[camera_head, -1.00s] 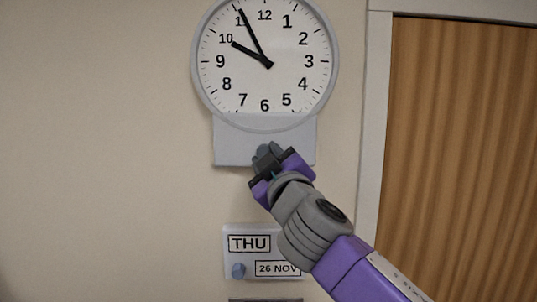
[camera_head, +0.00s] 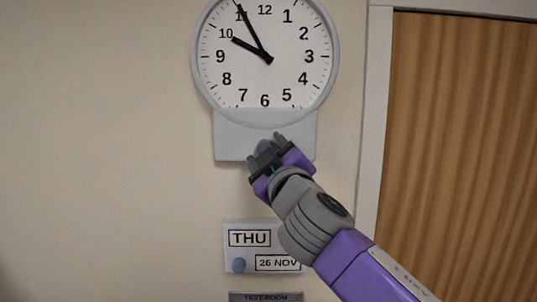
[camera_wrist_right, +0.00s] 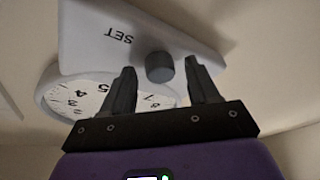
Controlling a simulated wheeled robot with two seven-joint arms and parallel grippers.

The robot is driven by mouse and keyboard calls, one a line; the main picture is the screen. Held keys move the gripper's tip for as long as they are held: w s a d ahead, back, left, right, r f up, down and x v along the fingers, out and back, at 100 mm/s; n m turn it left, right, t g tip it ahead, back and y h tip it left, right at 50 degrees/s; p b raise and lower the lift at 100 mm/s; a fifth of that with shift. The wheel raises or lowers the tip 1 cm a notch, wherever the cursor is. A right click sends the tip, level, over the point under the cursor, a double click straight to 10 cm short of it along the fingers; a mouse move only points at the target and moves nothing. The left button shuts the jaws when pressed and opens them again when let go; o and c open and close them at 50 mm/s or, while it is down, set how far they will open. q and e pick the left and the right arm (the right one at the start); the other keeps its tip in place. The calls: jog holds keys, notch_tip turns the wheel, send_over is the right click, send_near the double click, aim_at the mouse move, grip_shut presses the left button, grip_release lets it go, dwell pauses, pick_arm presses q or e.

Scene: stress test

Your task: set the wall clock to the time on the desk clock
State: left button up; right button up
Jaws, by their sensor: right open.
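The round white wall clock (camera_head: 285,77) is in the head view, with its hour hand near 10 and its minute hand near 11. Below the face is a grey panel (camera_head: 232,147). The right wrist view shows this panel (camera_wrist_right: 93,38) with the word SET and a dark round knob (camera_wrist_right: 159,67). My right gripper (camera_head: 266,152) is in front of the panel. Its fingers (camera_wrist_right: 157,80) are open, one to each side of the knob in the wrist view, with gaps between. The desk clock and my left gripper are not in view.
A calendar plate (camera_head: 270,262) reading THU and 26 NOV, with a small round knob (camera_head: 238,265), is on the wall below. A dark sign (camera_head: 265,297) is under it. A wooden door (camera_head: 460,130) with a pale frame (camera_head: 376,120) stands at the right. The left wall is bare.

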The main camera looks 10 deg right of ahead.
jog(key=b+v, duration=0.3)
jog(key=v, duration=0.4)
jog(key=shift+s, duration=0.35)
